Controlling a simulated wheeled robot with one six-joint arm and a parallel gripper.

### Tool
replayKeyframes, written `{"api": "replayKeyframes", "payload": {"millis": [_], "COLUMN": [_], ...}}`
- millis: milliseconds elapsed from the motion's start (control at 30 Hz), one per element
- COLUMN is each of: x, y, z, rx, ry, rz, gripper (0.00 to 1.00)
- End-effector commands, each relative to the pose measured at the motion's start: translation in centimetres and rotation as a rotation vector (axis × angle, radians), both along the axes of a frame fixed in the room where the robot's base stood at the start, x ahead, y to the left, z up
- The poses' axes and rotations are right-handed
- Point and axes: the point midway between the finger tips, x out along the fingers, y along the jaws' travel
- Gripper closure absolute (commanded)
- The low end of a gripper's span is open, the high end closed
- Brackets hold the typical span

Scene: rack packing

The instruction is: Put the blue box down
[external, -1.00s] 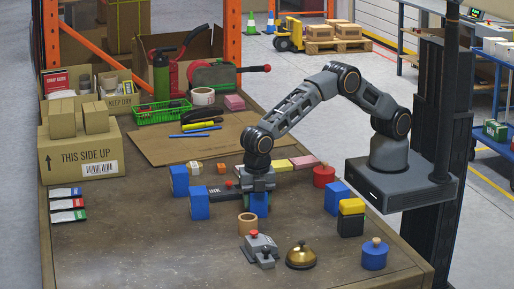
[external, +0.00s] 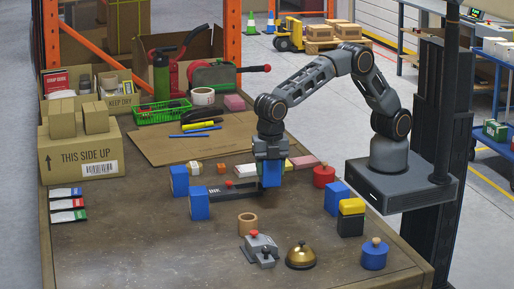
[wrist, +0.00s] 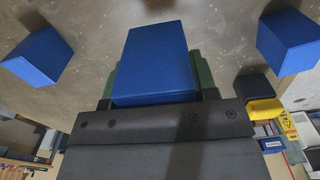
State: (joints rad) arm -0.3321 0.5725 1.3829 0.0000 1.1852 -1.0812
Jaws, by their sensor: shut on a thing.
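My gripper (external: 270,168) points down and is shut on a blue box (external: 271,179), which hangs upright a little above the table. In the wrist view the held blue box (wrist: 153,65) fills the middle, with the dark green fingers beside it. Two other blue boxes stand to the left, one farther back (external: 179,181) and one nearer (external: 199,204). Another blue box (external: 334,199) stands to the right.
A black INK pad (external: 232,188) lies just left of the held box. A wooden ring (external: 247,223), grey stapler-like device (external: 260,247), brass bell (external: 301,256) and blue knobbed weight (external: 374,254) stand in front. A yellow-topped block (external: 351,207) and red weight (external: 324,177) are right. The front left is clear.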

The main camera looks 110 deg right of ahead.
Motion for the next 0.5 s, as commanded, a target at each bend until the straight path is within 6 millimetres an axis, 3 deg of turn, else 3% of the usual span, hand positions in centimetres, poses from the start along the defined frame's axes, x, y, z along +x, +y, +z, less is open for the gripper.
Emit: {"api": "replayKeyframes", "payload": {"millis": [33, 200, 500], "x": [-1.0, -4.3, -8.0], "y": [-0.3, -1.3, -2.5], "z": [1.1, 2.3, 3.8], "rx": [0.002, 0.001, 0.0], "ry": [-0.003, -0.002, -0.001], "rz": [0.0, 0.0, 0.0], "gripper": [0.74, 0.74, 0.74]}}
